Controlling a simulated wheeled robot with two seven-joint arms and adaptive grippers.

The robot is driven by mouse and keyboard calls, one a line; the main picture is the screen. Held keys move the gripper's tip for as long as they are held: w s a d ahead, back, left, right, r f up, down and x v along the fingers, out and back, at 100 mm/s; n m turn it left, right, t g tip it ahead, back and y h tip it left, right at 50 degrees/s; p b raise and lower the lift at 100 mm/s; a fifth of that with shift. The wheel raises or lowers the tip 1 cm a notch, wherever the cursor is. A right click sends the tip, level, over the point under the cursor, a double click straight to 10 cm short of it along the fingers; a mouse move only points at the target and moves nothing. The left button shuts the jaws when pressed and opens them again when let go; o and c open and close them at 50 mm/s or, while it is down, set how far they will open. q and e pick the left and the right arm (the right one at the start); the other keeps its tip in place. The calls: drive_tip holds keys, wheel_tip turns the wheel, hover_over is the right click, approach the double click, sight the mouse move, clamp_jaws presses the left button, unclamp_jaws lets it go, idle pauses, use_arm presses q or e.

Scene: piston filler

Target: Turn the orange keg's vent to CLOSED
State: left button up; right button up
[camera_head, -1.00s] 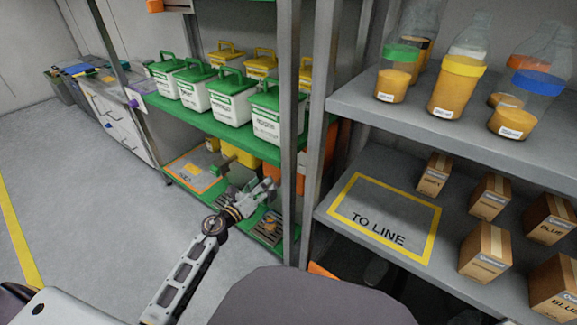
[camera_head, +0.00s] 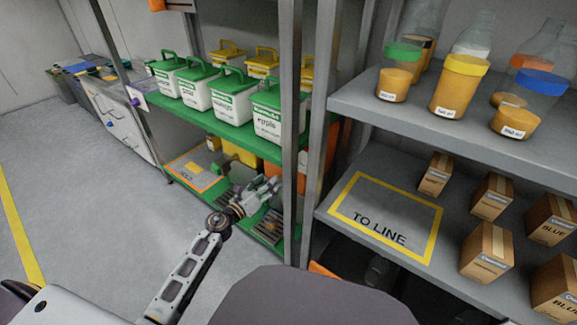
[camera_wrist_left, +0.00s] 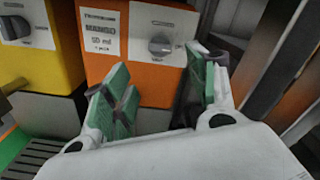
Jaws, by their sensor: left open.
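The orange keg (camera_wrist_left: 150,85) stands in front of my left gripper in the left wrist view. Its face has a white label reading MANGO and a grey round vent knob (camera_wrist_left: 160,45) on a white plate. The plate's small print is too blurred to read. My left gripper (camera_wrist_left: 160,85) is open and empty, its green-padded fingers spread below and to either side of the knob, apart from it. In the head view my left gripper (camera_head: 268,190) is at the lower green shelf, and the keg is mostly hidden behind posts. My right gripper is out of view.
A yellow keg (camera_wrist_left: 45,65) with its own knob stands left of the orange one. Grey shelf posts (camera_head: 290,130) rise close right of my left gripper. White tubs with green lids (camera_head: 232,98) stand on the shelf above. Drip grates lie below.

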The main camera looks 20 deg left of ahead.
use_arm(q)
drive_tip(key=shift+b+x, duration=1)
drive_tip(key=shift+x, duration=5.4)
drive_tip(key=shift+c, duration=0.6)
drive_tip(key=c, duration=0.9)
drive_tip(key=shift+o, duration=0.2)
